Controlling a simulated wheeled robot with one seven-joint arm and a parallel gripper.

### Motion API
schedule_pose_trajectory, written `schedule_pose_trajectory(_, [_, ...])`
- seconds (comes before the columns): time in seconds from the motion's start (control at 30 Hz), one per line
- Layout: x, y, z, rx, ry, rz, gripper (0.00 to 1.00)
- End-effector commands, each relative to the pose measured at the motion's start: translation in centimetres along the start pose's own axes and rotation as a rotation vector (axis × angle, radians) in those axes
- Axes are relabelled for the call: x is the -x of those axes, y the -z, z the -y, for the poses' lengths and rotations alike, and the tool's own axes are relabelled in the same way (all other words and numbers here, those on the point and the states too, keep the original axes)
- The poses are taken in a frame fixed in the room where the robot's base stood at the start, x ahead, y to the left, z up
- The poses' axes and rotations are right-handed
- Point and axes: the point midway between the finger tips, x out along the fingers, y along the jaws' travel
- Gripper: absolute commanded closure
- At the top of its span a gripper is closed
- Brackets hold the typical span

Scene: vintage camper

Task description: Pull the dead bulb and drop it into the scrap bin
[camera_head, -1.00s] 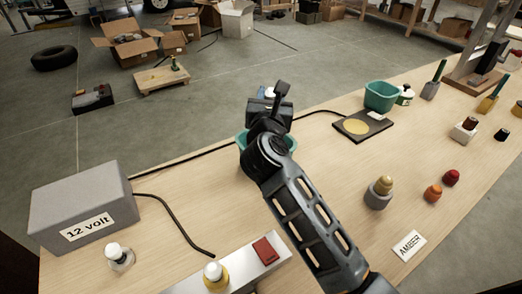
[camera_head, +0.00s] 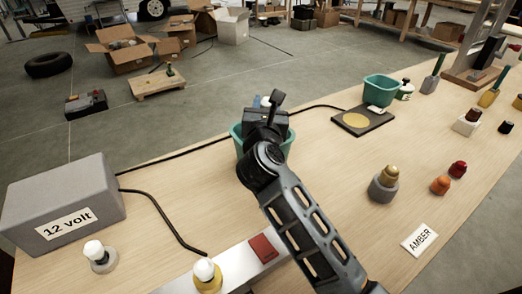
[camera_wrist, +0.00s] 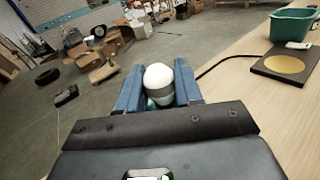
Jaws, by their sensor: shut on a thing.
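My gripper (camera_wrist: 159,88) has blue fingers, shut on a white bulb (camera_wrist: 159,78) with a grey band, as the wrist view shows. In the head view my gripper (camera_head: 265,105) is over or just in front of a teal bin (camera_head: 289,142). The arm hides much of that bin, and I cannot tell the bulb's height above it. A bit of teal shows below the bulb in the wrist view. A second teal bin (camera_head: 381,89) stands farther right; it also shows in the wrist view (camera_wrist: 291,27).
White bulbs stand in a grey base (camera_head: 103,262) and a yellow base (camera_head: 208,283). A grey "12 volt" box (camera_head: 65,205) is at left. A dark pad (camera_head: 362,123), coloured caps and an AMBER card (camera_head: 419,239) are at right.

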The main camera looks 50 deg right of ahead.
Motion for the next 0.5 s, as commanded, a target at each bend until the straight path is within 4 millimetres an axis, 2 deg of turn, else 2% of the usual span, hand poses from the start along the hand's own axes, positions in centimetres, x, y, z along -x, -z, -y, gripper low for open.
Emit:
schedule_pose_trajectory(0.03, [0.00,-0.04,0.00,0.000,0.000,0.000,0.63])
schedule_pose_trajectory(0.33, [0.00,-0.03,0.00,0.000,0.000,0.000,0.35])
schedule_pose_trajectory(0.5, [0.00,-0.01,0.00,0.000,0.000,0.000,0.35])
